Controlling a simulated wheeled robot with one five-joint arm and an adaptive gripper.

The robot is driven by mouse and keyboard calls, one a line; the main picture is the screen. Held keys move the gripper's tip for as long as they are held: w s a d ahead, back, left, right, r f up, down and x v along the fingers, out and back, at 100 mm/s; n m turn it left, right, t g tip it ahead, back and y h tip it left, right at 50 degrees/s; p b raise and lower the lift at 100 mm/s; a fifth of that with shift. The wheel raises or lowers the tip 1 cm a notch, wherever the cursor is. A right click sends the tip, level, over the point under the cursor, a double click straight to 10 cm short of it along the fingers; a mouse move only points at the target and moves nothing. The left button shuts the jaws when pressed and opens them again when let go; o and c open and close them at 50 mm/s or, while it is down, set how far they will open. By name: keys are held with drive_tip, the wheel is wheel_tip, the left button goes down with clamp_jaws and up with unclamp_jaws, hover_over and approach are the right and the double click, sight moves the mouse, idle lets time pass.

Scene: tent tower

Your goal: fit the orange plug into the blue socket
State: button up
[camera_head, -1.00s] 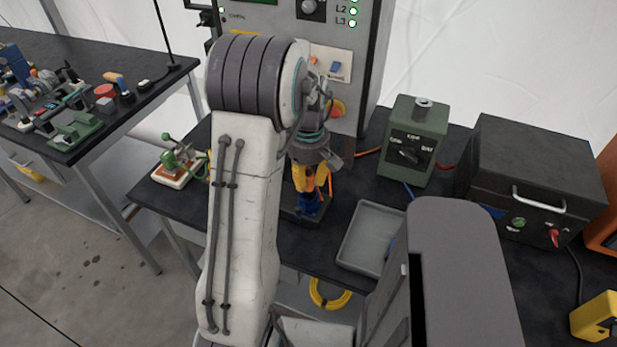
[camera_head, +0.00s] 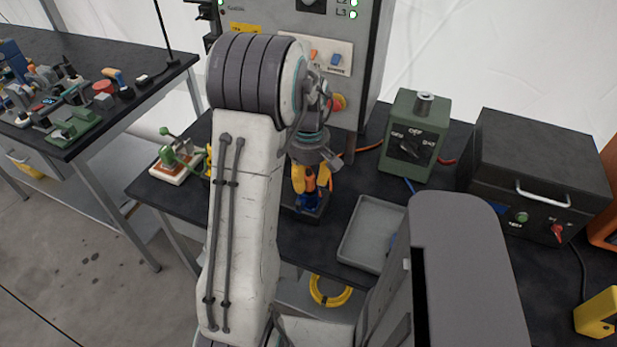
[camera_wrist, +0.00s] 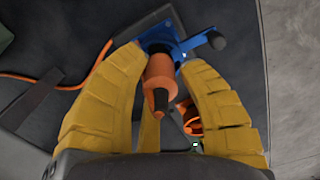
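The orange plug (camera_wrist: 161,78) stands in line with the blue socket (camera_wrist: 158,38) in the wrist view, its black tail toward the camera. Its far end meets the socket; how deep it sits is hidden. The blue socket has a side lever with a dark knob. My gripper (camera_wrist: 163,62) has its yellow fingers spread on both sides of the plug, with narrow gaps at the tips, so it looks open. In the head view my gripper (camera_head: 311,182) is over the blue socket (camera_head: 305,201), with the orange plug (camera_head: 310,179) partly hidden between the fingers.
A grey tray (camera_head: 372,232) lies right of the socket on the black bench. A green switch box (camera_head: 413,140) and a black case (camera_head: 538,170) stand behind it. The control cabinet (camera_head: 340,60) is at the back. A green clamp fixture (camera_head: 178,160) sits left.

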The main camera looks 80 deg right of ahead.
drive_tip(key=shift+o, duration=1.4)
wheel_tip(320, 180, up, 12)
idle(0.3)
